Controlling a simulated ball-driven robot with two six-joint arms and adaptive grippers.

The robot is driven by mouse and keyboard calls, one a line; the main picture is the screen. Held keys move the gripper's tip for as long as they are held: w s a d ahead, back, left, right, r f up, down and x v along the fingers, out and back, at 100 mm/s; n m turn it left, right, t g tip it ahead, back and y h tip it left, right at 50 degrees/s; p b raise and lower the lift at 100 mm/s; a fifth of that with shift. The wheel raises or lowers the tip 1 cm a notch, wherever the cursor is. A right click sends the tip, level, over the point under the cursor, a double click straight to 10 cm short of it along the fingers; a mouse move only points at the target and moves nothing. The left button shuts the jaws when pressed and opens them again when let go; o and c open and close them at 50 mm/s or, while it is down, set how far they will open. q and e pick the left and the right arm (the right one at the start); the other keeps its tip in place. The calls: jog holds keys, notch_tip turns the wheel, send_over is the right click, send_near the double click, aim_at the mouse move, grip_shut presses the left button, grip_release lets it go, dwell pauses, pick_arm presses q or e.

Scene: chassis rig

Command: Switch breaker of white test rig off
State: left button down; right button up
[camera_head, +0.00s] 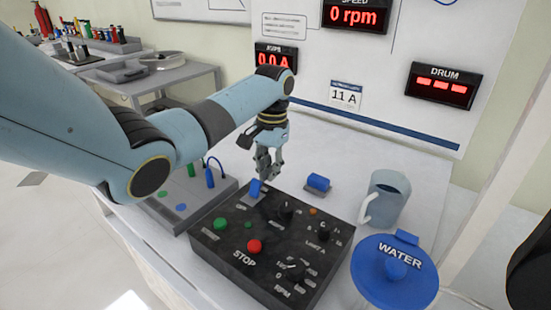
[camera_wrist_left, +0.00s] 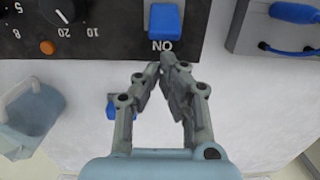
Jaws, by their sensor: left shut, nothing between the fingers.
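The black control box (camera_head: 272,243) on the white bench carries a blue breaker lever (camera_head: 255,188) at its far-left corner. The lever also shows at the top of the left wrist view (camera_wrist_left: 164,21), next to a mark that reads as an upside-down ON. I cannot tell for sure which way it is thrown. My left gripper (camera_head: 267,180) is shut and empty, just beyond the lever. In the left wrist view its fingertips (camera_wrist_left: 165,66) sit below the lever in the picture, with a small gap. My right gripper is not in view.
A small blue switch-like part (camera_head: 317,183) stands on the bench right of the gripper. A mug (camera_head: 388,199) and a blue-lidded WATER vessel (camera_head: 395,262) stand further right. A grey box (camera_head: 185,200) with cables sits left. The board's speed display (camera_head: 355,15) reads 0 rpm.

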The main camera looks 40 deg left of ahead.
pick_arm(q)
jog(key=shift+s+d+r, duration=0.1)
jog(key=shift+s+r, duration=0.2)
jog(key=shift+s, duration=0.4)
